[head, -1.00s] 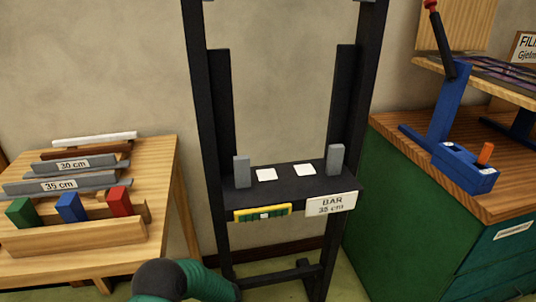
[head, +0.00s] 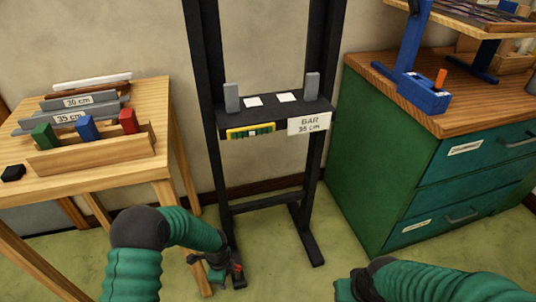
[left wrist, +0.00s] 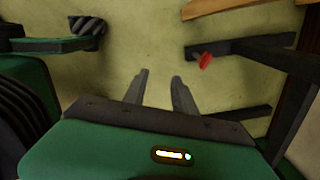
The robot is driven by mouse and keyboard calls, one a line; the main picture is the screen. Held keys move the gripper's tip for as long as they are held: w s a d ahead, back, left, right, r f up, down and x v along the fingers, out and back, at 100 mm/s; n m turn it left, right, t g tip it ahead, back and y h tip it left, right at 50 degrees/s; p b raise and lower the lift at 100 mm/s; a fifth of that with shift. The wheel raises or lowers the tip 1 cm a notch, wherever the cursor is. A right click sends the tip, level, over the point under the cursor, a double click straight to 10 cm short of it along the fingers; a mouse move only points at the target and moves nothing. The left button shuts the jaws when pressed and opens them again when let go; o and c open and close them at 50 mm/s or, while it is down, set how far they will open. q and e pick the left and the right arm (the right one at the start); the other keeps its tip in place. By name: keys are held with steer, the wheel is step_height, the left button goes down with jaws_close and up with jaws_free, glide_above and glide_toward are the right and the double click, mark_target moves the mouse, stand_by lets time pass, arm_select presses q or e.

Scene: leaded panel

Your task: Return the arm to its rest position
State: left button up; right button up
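My left arm reaches in from the bottom left of the head view, its green sleeve bent down. My left gripper (head: 222,268) hangs low by the foot of the black stand (head: 315,250). The left wrist view shows its two grey fingers (left wrist: 160,82) apart, with only floor between them. My right arm (head: 400,282) shows at the bottom right of the head view; its fingers are not visible. A small red piece (left wrist: 205,61) shows beyond the left fingers, by a dark foot of the stand; what it is I cannot tell.
The stand's shelf carries two grey blocks and white pads, with a yellow-green level (head: 251,131) and a "BAR 35 cm" label (head: 309,123) at its front. A wooden table (head: 90,188) with bars stands left. A green cabinet (head: 390,175) stands right. Floor between is open.

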arm_select(q)
steer(key=s+a+r+n+t+p, duration=0.1)
steer(key=s+a+r+n, duration=0.1)
steer(key=s+r+n, duration=0.45)
steer(key=s+a+r+n+t+p, duration=0.1)
steer(key=s+r+n, duration=0.3)
steer(key=r+n, duration=0.45)
steer(key=s+a+r+n, duration=0.2)
steer(key=s+r+n, duration=0.3)
steer(key=r, duration=0.5)
step_height(320, 180, up, 28)
steer(key=p, duration=2.8)
steer(key=shift+w+d+m+p, duration=0.15)
steer(key=shift+w+m+p, duration=0.2)
steer(key=shift+w, duration=0.1)
steer(key=shift+s+r, duration=0.1)
